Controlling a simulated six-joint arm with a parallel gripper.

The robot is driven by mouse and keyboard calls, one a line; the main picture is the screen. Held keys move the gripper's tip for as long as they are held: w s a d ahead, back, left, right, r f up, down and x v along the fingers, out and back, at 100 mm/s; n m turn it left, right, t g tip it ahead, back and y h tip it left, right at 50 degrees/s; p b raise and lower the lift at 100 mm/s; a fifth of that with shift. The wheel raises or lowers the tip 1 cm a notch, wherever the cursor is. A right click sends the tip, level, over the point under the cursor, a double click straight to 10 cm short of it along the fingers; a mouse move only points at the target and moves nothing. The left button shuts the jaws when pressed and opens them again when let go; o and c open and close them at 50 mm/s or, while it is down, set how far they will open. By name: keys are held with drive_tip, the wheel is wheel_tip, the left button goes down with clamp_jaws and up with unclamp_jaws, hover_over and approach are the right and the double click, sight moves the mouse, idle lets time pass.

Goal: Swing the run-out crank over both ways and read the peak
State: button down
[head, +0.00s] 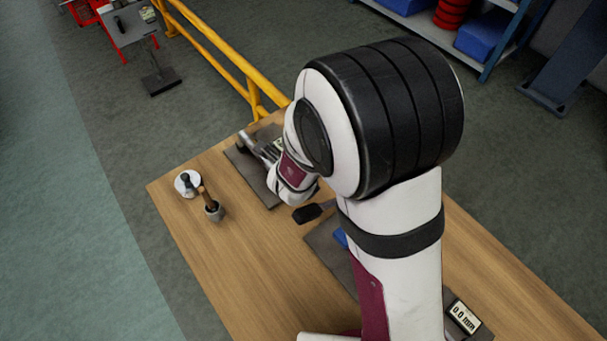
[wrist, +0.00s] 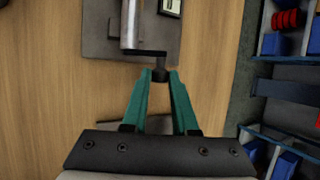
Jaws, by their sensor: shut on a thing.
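In the wrist view, a dark crank (wrist: 152,53) sticks out at the end of a silver cylinder (wrist: 131,24) on a grey plate (wrist: 96,40). The teal fingers of my gripper (wrist: 160,76) are shut on the crank's dark grip, just below the plate's edge. A small light display (wrist: 171,6) shows partly at the top; its reading cannot be made out. In the head view, the same plate (head: 240,162) lies at the table's far end, largely hidden by my arm, and the fingers and crank cannot be made out.
On the wooden table (head: 215,260), a white round dish (head: 187,182) and a small pot with a wooden handle (head: 211,208) stand at left. A second grey plate with a readout (head: 464,316) lies at right. A yellow rail (head: 222,50) runs behind.

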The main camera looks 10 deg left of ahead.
drive_tip(key=c, duration=0.7)
unclamp_jaws()
drive_tip(key=v, duration=1.5)
drive_tip(key=shift+s+r, duration=0.2)
drive_tip(key=shift+r, duration=0.1)
